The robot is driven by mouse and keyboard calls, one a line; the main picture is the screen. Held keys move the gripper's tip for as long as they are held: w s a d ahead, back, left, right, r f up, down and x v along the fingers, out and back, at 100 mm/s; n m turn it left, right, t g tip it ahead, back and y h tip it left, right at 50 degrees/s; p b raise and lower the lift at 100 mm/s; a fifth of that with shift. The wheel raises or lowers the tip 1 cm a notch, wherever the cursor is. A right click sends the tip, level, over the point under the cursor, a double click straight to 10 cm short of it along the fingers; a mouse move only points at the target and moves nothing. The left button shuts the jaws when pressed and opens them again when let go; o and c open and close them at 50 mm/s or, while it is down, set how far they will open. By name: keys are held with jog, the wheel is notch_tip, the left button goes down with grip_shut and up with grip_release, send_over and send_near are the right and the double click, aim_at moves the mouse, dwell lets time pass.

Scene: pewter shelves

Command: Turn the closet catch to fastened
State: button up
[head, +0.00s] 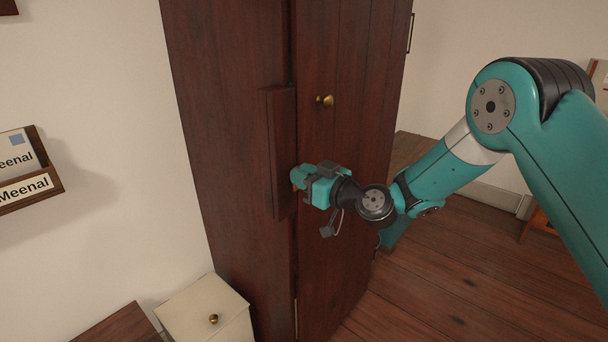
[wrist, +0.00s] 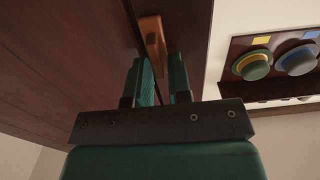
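The closet (head: 347,190) is a tall dark red-brown wooden cabinet with a vertical seam down its front. The closet catch (wrist: 152,38) is a lighter orange-brown wooden bar on the dark wood. In the wrist view it runs lengthwise, slightly slanted, with its near end between my fingertips. In the head view my gripper (head: 303,180) is against the closet front and hides most of the catch.
A round brass knob (head: 325,100) sits on the door above my gripper. A raised vertical wooden strip (head: 281,150) is just left of it. A small cream cabinet (head: 205,310) stands at lower left. A letter holder (head: 30,190) hangs on the wall. Floor is clear at right.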

grip_shut()
jog(key=shift+w+d+f+m+b, duration=0.2)
jog(key=shift+w+f+m+b, duration=0.1)
jog(key=shift+m, duration=2.7)
jog(key=shift+w+d+f+m+b, duration=0.2)
jog(key=shift+d+f+m, duration=0.1)
jog(key=shift+m, duration=2.7)
jog(key=shift+w+d+f+m+b, duration=0.2)
jog(key=shift+w+f+m, duration=0.1)
jog(key=shift+m, duration=2.7)
jog(key=shift+o, duration=2.2)
grip_release()
jog(key=shift+s, duration=0.1)
